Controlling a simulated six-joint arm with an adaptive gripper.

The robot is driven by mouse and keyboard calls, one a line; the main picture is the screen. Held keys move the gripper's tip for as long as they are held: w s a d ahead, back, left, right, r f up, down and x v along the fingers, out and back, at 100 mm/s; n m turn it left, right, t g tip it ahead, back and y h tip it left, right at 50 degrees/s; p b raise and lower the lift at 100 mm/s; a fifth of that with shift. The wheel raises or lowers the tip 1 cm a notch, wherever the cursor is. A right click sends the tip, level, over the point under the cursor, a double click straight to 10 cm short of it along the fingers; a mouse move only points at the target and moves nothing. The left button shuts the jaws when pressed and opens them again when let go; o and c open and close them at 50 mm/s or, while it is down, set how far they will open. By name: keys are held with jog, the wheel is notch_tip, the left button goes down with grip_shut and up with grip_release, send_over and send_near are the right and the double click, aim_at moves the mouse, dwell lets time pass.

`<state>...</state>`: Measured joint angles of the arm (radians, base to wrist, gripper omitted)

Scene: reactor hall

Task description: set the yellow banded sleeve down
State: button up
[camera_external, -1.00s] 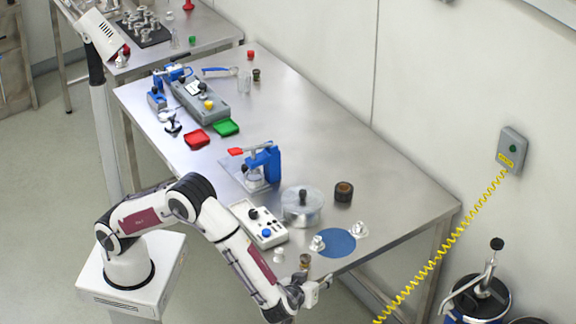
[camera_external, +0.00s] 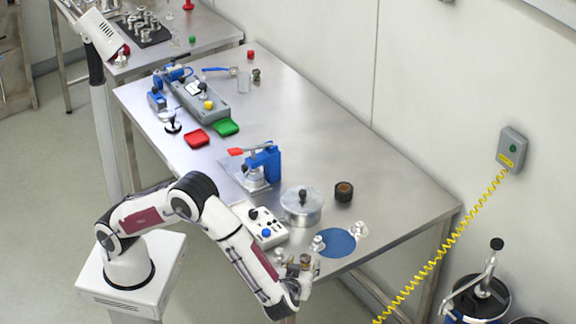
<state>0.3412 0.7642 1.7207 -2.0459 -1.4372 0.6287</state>
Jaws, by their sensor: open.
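A small brownish-yellow banded piece (camera_external: 305,260), which looks like the sleeve, is upright near the front edge of the table (camera_external: 365,125). My gripper (camera_external: 295,267) is low at this edge, right beside the piece and partly in front of it. Its jaws are open. The fingers are small and overlap the piece in this view, so I cannot tell whether they touch it or stand around it. The lower part of the piece is partly hidden.
A small metal fitting (camera_external: 279,255) stands close left of my gripper. A blue disc (camera_external: 337,242) lies to the right, with metal fittings at its sides. A control box (camera_external: 260,225), a lidded pot (camera_external: 301,206) and a dark ring (camera_external: 344,191) are behind. The table's right middle is clear.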

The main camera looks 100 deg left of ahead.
aim_at(305, 258)
jog(key=shift+a+f, duration=0.2)
jog(key=shift+a, duration=0.25)
jog(key=shift+s+f+x, duration=0.1)
jog(key=shift+f+x, duration=0.05)
jog(key=shift+x, duration=1.15)
jog(key=shift+s+f+x, duration=0.1)
jog(key=shift+f+x, duration=0.05)
jog(key=shift+x, duration=1.15)
jog(key=shift+d, duration=0.1)
jog(key=shift+c, duration=0.2)
grip_shut()
